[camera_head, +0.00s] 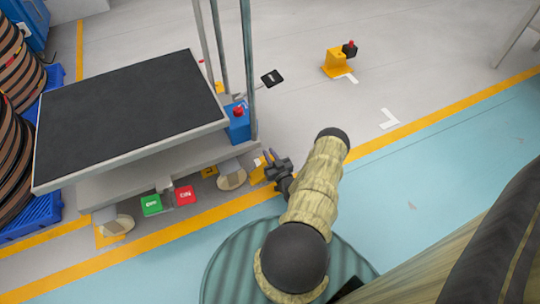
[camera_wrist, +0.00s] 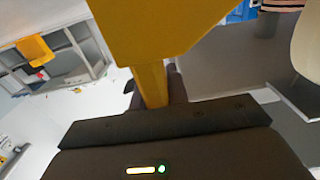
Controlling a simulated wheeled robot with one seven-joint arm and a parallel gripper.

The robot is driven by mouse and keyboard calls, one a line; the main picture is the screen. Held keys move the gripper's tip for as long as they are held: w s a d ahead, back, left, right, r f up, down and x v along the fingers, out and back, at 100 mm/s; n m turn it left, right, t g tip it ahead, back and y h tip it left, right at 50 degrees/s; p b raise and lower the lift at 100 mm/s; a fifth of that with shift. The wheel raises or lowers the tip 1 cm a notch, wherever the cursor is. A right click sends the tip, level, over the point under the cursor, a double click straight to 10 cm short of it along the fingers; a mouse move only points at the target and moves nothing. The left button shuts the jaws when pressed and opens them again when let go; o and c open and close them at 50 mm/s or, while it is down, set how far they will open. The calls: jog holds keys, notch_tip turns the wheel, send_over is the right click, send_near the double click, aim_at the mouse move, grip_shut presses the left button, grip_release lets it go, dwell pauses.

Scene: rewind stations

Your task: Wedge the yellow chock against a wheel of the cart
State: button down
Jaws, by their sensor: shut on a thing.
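The cart (camera_head: 130,102) has a dark flat top, a grey lower deck and upright posts. One pale wheel (camera_head: 232,179) shows at its near right corner and another (camera_head: 117,224) at its near left. My gripper (camera_head: 269,167) is just right of the right wheel, low near the floor. It is shut on the yellow chock (camera_head: 257,174), which sits between the gripper and that wheel. In the wrist view the chock (camera_wrist: 155,30) fills the top, its narrow stem running down between the fingers. Whether the chock touches the wheel or floor, I cannot tell.
Green (camera_head: 151,204) and red (camera_head: 185,195) pedals stick out at the cart's near side. A blue box with a red button (camera_head: 238,128) is on its right end. A yellow block (camera_head: 336,64) stands farther right. Large reels (camera_head: 12,130) stand left.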

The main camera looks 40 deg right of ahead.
aim_at(258, 169)
jog(key=shift+a, duration=0.1)
jog(key=shift+w+a+p, duration=0.25)
jog(key=shift+a+p, duration=0.1)
jog(key=shift+a, duration=0.5)
jog(key=shift+w+a+p, duration=0.25)
jog(key=shift+a+p, duration=0.1)
jog(key=shift+a, duration=0.55)
jog(key=shift+w+a+p, duration=0.25)
jog(key=shift+a+p, duration=0.1)
jog(key=shift+a, duration=0.5)
jog(key=c, duration=1.3)
grip_release()
jog(key=shift+s, duration=0.1)
